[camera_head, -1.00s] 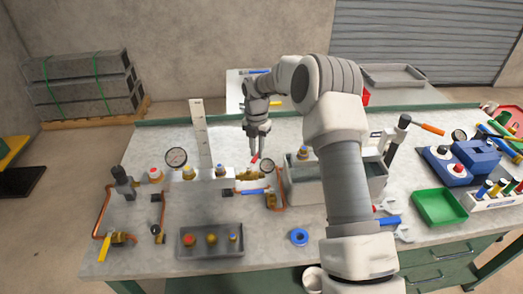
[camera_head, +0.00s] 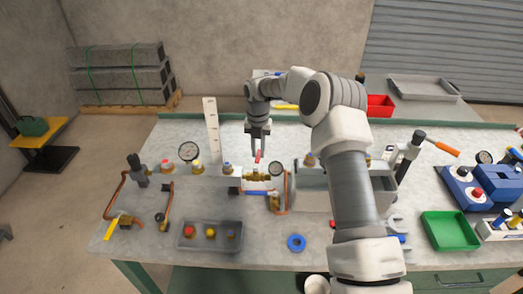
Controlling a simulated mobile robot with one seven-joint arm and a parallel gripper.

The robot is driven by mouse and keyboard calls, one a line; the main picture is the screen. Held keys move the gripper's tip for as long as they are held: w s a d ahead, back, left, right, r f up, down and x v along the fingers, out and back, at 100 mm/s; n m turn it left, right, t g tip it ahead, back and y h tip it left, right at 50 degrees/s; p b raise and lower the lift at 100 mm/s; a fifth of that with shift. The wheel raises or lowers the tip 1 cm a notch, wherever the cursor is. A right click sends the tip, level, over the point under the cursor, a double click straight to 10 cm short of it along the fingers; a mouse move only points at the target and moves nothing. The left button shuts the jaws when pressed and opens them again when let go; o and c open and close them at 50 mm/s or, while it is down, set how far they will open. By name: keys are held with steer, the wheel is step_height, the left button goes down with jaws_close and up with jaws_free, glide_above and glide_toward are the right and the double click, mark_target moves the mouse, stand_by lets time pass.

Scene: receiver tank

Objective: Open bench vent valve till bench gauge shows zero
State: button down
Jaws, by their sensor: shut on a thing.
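My gripper (camera_head: 258,149) points down over the middle of the bench, shut on a small red lever (camera_head: 258,157). The red lever stands nearly upright above a brass valve (camera_head: 256,176) on the pipework; I take this for the bench vent valve. A small round gauge (camera_head: 276,169) with a white face is just right of the lever. Its needle is too small to read. The fingertips partly hide the top of the lever.
A grey tray with coloured caps (camera_head: 210,246) and a blue ring (camera_head: 296,242) lie in front. A grey tank (camera_head: 318,197) stands right of the valve, partly behind my arm. A white upright ruler (camera_head: 211,128) is left of my gripper. A green tray (camera_head: 449,231) is at right.

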steer(key=shift+w+a+r+n, duration=0.15)
steer(key=shift+a+n, duration=0.2)
steer(key=shift+n, duration=0.35)
steer(key=c, duration=0.8)
jaws_free()
steer(key=shift+a, duration=0.1)
step_height(320, 180, up, 17)
steer(key=shift+r, duration=0.1)
